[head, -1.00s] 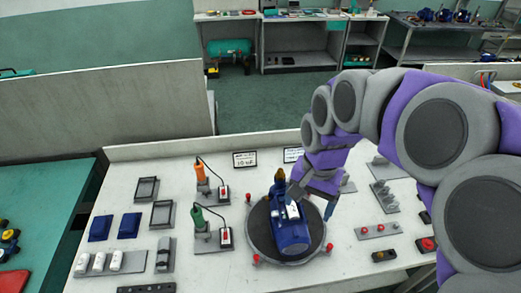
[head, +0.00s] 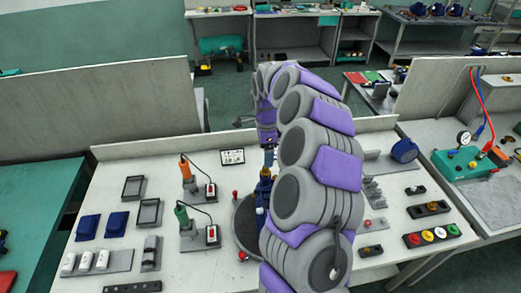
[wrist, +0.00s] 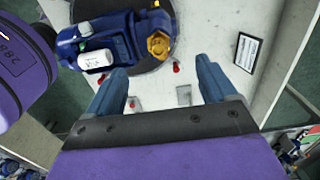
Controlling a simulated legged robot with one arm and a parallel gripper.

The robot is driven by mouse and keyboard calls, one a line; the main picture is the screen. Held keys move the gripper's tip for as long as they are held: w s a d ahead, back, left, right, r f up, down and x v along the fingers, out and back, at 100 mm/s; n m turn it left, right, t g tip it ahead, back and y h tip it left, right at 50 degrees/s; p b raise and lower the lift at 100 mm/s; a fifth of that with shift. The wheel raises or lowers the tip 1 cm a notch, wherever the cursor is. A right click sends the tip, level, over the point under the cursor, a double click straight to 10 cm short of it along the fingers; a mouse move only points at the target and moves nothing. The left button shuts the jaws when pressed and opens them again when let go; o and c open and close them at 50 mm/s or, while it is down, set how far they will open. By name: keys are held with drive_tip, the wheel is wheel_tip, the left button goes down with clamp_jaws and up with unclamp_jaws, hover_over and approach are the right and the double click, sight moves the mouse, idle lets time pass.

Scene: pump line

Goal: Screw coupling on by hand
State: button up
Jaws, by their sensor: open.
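A blue pump (wrist: 95,42) with a white box on its side lies on the dark round turntable (head: 245,228). A brass-coloured hex coupling (wrist: 158,45) sits at one end of the pump in the wrist view; how far it is threaded cannot be told. My gripper (wrist: 160,82) is open, with its two blue fingers apart and nothing between them. The coupling lies beyond the fingertips, apart from them. In the head view my arm hides most of the pump.
Orange (head: 185,168) and green (head: 181,215) tools stand on holders left of the turntable. Red knobs (head: 243,255) ring the turntable. A button box (head: 432,235) and grey fixtures are at the right.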

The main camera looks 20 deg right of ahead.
drive_tip(key=shift+a+f, duration=0.2)
drive_tip(key=shift+a, duration=0.05)
drive_tip(key=shift+f, duration=0.2)
drive_tip(key=shift+d+f+b, duration=0.15)
drive_tip(key=shift+f, duration=0.55)
drive_tip(key=shift+d+f+b, duration=0.15)
drive_tip(key=shift+f, duration=1.05)
drive_tip(key=shift+a, duration=0.2)
drive_tip(key=shift+f+b, duration=0.15)
drive_tip(key=shift+b, duration=0.2)
drive_tip(key=shift+s+d, duration=0.1)
drive_tip(key=shift+f, duration=0.3)
drive_tip(key=shift+f+b, duration=0.45)
drive_tip(key=shift+f, duration=0.15)
